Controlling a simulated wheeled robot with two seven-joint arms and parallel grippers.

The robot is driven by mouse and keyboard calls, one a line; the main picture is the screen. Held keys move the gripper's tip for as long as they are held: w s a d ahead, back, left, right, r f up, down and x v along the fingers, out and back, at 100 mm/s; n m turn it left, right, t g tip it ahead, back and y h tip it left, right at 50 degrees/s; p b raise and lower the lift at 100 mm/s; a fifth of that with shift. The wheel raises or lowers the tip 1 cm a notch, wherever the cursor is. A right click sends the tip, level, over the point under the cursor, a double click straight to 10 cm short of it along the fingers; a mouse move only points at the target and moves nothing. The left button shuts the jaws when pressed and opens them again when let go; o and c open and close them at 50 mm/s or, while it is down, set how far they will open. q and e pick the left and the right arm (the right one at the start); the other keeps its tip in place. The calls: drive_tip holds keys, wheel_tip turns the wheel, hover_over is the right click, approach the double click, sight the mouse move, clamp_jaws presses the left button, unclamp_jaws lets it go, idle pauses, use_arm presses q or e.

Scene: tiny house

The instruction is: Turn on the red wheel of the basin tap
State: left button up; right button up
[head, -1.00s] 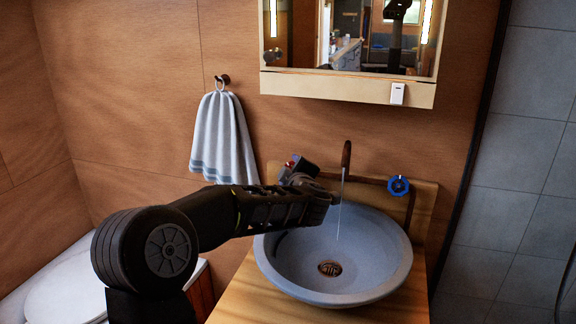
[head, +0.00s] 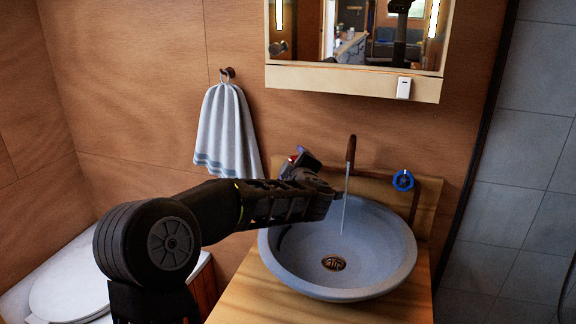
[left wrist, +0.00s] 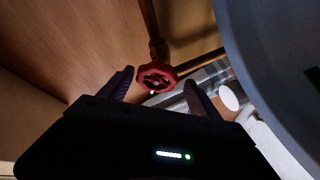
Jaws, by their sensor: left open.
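The red wheel (left wrist: 157,77) shows in the left wrist view between the two open fingers of my left gripper (left wrist: 160,88). I cannot tell whether the fingers touch it. In the head view my left gripper (head: 306,162) is at the back left of the basin, and only a bit of red shows beside it; the gripper hides the rest of the wheel. The brown tap spout (head: 351,149) stands behind the grey basin (head: 290,275), and a thin stream of water (head: 344,205) falls from it into the bowl. My right gripper is not in view.
A blue wheel (head: 403,180) sits on the pipe right of the spout. A towel (head: 226,130) hangs on the wall at the left. A mirror cabinet (head: 350,78) is above. A white toilet (head: 70,285) stands at lower left.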

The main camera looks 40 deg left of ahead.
use_arm(q)
drive_tip(key=s+v, duration=0.1)
drive_tip(key=v, duration=0.6)
drive_tip(key=shift+a, duration=0.4)
drive_tip(key=shift+w, duration=0.1)
drive_tip(key=s+a+m+t+p, duration=0.1)
drive_tip(key=s+a+m+p, duration=0.1)
drive_tip(key=a+m+p, duration=0.3)
drive_tip(key=d+m+t+h, duration=0.1)
drive_tip(key=m, duration=0.1)
drive_tip(key=d+f+m+t+h, duration=0.1)
drive_tip(key=m+t, duration=0.1)
drive_tip(key=m, duration=0.1)
drive_tip(key=w+d+f+m+t+h, duration=0.1)
drive_tip(key=d+m, duration=0.1)
drive_tip(key=shift+d+m+p, duration=0.15)
drive_tip(key=shift+m+p, duration=0.15)
drive_tip(key=shift+r, duration=0.1)
